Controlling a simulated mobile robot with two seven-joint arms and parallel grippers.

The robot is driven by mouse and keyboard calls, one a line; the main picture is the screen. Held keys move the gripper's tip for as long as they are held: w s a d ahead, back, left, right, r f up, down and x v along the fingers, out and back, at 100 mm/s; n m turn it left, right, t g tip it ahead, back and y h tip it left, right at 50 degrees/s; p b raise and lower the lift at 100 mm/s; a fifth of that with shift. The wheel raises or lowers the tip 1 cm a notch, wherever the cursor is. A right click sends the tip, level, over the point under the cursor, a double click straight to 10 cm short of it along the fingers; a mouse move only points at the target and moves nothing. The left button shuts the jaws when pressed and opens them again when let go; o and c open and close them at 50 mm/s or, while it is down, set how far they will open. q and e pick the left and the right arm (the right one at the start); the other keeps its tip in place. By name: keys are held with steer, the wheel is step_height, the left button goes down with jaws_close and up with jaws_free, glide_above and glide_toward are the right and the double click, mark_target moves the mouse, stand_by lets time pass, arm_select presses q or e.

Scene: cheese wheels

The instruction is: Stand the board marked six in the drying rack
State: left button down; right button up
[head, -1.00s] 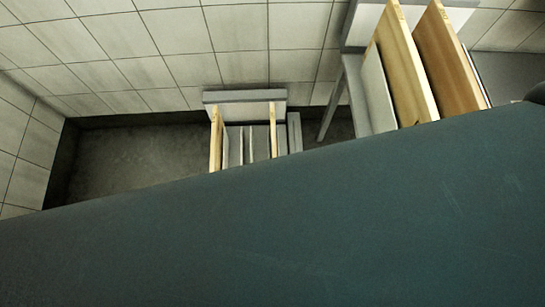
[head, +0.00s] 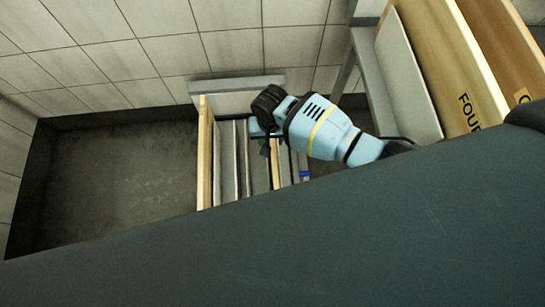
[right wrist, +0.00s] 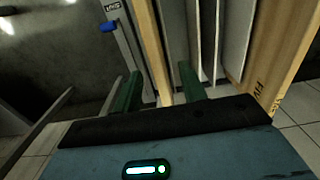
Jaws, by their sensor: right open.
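My right gripper (head: 264,138) reaches down over a low grey rack (head: 237,86) by the wall. In the right wrist view its two green fingers (right wrist: 158,84) are apart. A light wooden board's edge (right wrist: 147,45) shows between and beyond them; I cannot tell whether they touch it. That board (head: 273,178) is partly hidden by the gripper in the head view. No board's marking reads as six. My left gripper is out of view.
Thin grey dividers (head: 228,160) stand between the two boards. A taller grey stand (head: 372,85) at right holds a board marked FOUR (head: 440,60) and a browner board (head: 505,50). Bare dark floor (head: 110,180) lies left. A small blue part (head: 305,175) sits at the rack's right side.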

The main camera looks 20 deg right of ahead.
mark_target(273, 145)
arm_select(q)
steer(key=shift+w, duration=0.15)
arm_select(e)
steer(key=shift+w, duration=0.15)
steer(key=shift+d+f+b, duration=0.1)
steer(key=shift+f+b, duration=0.55)
steer(key=shift+f, duration=0.6)
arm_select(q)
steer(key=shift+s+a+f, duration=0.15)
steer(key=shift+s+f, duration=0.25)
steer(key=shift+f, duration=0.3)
arm_select(e)
steer(key=shift+d+f, duration=0.1)
steer(key=shift+f, duration=0.2)
steer(key=f+b, duration=0.2)
steer(key=f, duration=0.1)
steer(key=f+b, duration=0.1)
steer(key=shift+w+d+f, duration=0.1)
steer(key=shift+d+f, duration=0.15)
steer(key=shift+f, duration=0.1)
steer(key=shift+r, duration=0.1)
steer(key=shift+c, duration=0.9)
jaws_close()
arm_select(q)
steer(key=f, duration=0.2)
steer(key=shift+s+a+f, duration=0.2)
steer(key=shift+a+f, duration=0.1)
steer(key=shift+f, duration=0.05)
